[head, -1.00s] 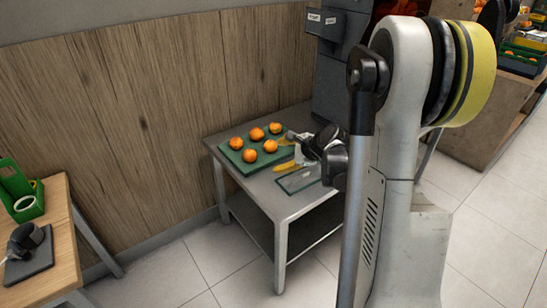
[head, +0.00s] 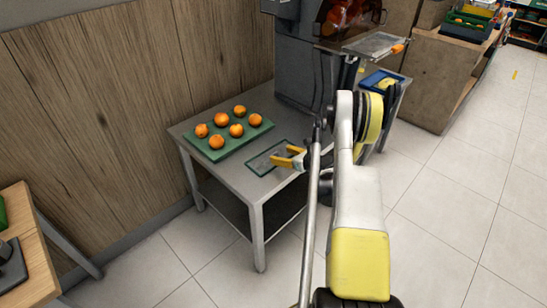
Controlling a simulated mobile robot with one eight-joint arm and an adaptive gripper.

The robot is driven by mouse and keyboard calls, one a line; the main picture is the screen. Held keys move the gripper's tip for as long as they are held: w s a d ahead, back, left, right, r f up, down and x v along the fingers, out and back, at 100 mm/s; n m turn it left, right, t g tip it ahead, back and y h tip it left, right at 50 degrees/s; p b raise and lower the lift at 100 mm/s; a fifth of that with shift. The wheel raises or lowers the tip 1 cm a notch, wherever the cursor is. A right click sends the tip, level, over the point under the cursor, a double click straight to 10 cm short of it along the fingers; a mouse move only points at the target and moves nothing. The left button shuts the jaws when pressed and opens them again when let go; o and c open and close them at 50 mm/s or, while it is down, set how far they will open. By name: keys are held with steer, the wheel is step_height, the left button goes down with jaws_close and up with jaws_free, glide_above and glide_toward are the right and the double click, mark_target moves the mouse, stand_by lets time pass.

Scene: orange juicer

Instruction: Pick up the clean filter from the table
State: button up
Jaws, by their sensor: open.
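A flat, dark-framed rectangular panel (head: 257,163), seemingly the clean filter, lies on the grey metal table (head: 220,176) near its right side. My gripper (head: 279,154) is at the panel's right end, with its yellow fingers open and pointing left. The fingers overlap the panel in the head view. I cannot tell whether they touch it or are above it. They hide part of its right end.
A green tray (head: 211,155) with several oranges (head: 217,142) lies left of the panel. The dark juicer (head: 300,60) stands behind, with a metal tray (head: 376,44) jutting out. A blue bin (head: 378,80) is to the right. A wooden table (head: 28,254) stands front left.

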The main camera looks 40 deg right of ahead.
mark_target(274, 154)
steer(key=b+x, duration=0.1)
steer(key=x, duration=0.1)
steer(key=b+x, duration=0.2)
steer(key=x, duration=0.1)
steer(key=shift+s+a+f, duration=0.1)
steer(key=shift+a+f, duration=0.05)
steer(key=shift+f, duration=0.25)
steer(key=shift+w, duration=0.25)
steer(key=shift+r, duration=0.1)
steer(key=c, duration=1.3)
